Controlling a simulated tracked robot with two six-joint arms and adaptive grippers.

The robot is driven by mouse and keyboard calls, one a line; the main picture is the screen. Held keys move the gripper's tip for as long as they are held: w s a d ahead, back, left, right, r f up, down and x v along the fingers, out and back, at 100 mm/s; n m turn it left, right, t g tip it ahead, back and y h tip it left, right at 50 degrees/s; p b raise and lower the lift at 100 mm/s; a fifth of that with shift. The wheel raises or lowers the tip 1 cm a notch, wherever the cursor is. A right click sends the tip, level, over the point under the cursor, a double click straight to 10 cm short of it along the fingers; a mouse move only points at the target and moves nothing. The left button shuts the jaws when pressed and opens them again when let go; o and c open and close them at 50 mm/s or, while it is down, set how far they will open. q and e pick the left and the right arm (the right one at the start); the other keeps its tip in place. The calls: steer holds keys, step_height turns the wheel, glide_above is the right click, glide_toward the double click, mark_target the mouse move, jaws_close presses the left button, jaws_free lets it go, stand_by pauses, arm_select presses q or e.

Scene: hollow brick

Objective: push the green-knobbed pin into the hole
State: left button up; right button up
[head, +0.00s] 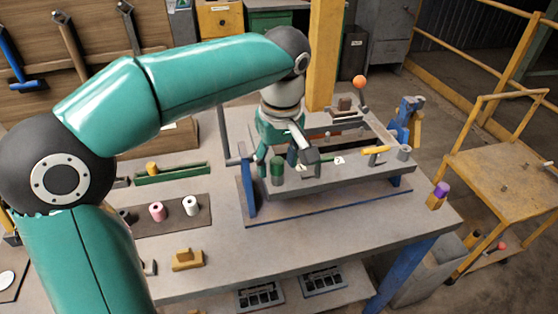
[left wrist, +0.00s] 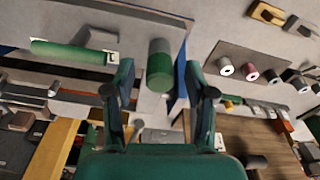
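The green-knobbed pin (head: 277,168) stands upright near the left end of the raised grey plate (head: 350,178) on the bench. Its green knob also shows in the left wrist view (left wrist: 159,66), between and slightly beyond my fingertips. My left gripper (head: 286,160) is open around the knob's sides, with a gap visible on both sides in the left wrist view (left wrist: 161,82). The pin's lower part and the hole are hidden or cannot be made out. My right gripper is not in view.
A dark mat with a pink roll (head: 157,211) and a white roll (head: 190,206) lies left of the plate. A yellow block (head: 187,259) sits in front. A purple-topped piece (head: 439,194) stands at the bench's right edge. An orange ball-topped lever (head: 359,82) rises behind.

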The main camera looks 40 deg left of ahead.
arm_select(q)
step_height(320, 180, up, 12)
steer(key=d, duration=0.1)
steer(key=shift+s, duration=0.3)
stand_by(0.4)
steer(key=shift+d+f, duration=0.1)
